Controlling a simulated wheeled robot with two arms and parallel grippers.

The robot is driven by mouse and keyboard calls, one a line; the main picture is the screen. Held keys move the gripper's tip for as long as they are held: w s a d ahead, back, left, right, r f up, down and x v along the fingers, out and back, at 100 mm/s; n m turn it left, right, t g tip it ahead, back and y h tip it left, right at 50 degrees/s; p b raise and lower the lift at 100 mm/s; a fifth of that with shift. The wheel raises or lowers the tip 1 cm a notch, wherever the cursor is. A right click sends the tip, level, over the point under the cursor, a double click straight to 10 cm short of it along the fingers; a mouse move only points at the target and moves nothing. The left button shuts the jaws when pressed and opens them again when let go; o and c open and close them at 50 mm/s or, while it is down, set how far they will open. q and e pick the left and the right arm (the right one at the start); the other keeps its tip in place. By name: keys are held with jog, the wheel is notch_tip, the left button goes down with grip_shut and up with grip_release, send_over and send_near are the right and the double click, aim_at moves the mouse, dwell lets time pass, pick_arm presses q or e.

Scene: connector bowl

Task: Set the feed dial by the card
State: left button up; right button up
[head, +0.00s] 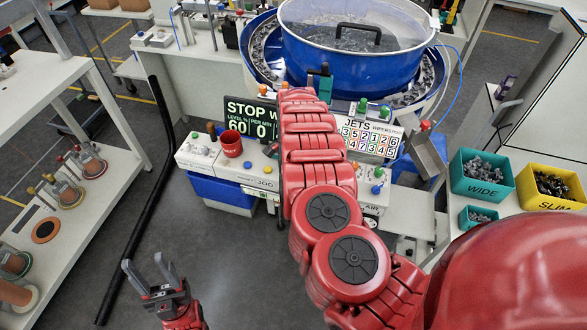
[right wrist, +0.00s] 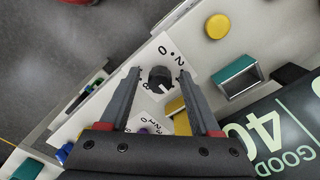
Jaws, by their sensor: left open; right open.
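The feed dial (right wrist: 160,78) is a small black knob on a white plate with numbers around it, in the right wrist view. My right gripper (right wrist: 158,73) is open, with one finger on each side of the knob in the picture; whether they touch it I cannot tell. In the head view my red right arm hides the dial and that gripper. A white card headed JETS (head: 372,138), with rows of numbers, stands right of the arm. A dark sign reading STOP (head: 240,116) stands left of it, partly covered. My left gripper (head: 148,268) is open and empty above the floor.
A blue bowl feeder (head: 350,70) with a clear lid stands behind the panel. The teal WIDE bin (head: 484,174) and yellow SLIM bin (head: 545,184) stand at right. A yellow button (right wrist: 217,26) is near the dial.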

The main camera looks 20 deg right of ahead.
notch_tip(320, 180, up, 17)
jog(key=b, duration=0.3)
jog(key=shift+r, duration=0.2)
dwell(0.6)
